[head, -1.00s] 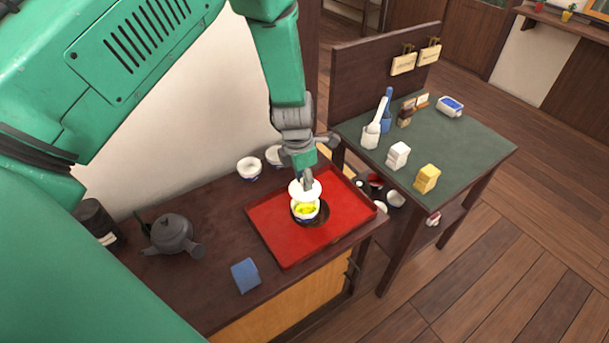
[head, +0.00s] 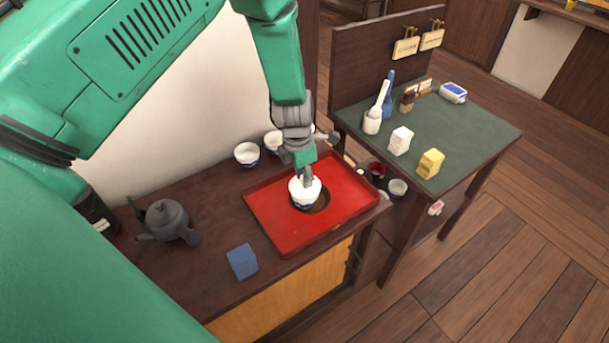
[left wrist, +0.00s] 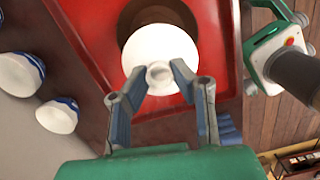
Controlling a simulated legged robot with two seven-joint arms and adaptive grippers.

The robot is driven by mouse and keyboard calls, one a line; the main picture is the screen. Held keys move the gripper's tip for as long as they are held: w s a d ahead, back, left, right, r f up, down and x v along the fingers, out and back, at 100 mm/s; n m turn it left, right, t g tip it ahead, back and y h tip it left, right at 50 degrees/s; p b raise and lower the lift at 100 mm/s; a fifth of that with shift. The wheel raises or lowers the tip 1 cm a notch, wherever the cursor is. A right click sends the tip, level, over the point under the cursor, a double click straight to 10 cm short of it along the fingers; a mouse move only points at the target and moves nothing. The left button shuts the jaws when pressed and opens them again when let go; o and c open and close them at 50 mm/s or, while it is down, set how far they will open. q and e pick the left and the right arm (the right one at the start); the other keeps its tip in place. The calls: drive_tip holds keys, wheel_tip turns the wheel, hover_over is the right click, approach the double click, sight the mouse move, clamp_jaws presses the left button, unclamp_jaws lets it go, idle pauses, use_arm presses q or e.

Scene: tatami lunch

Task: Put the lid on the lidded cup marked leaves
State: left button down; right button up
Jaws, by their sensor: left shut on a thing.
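The white lid (head: 301,184) is at the mouth of the white cup (head: 304,205), which has a blue band low down. My left gripper (head: 307,180) comes from above and is shut on the lid's knob. In the left wrist view the two fingertips (left wrist: 158,70) are on either side of the ring-shaped knob of the lid (left wrist: 150,47). The lid covers the cup's contents. I cannot tell whether it is fully seated, and no leaf mark is visible.
The cup stands on a dark round saucer (head: 324,203) on a red tray (head: 350,213). White bowls (head: 246,154) stand behind. A green-topped table (head: 450,140) with small items stands at right.

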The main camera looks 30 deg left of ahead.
use_arm(q)
drive_tip(key=shift+p, duration=0.3)
idle(0.4)
drive_tip(key=shift+f+p, duration=0.3)
drive_tip(key=shift+p, duration=0.15)
idle(1.8)
drive_tip(key=c, duration=0.9)
unclamp_jaws()
drive_tip(key=shift+r+p, duration=2.8)
drive_tip(key=shift+r, duration=0.25)
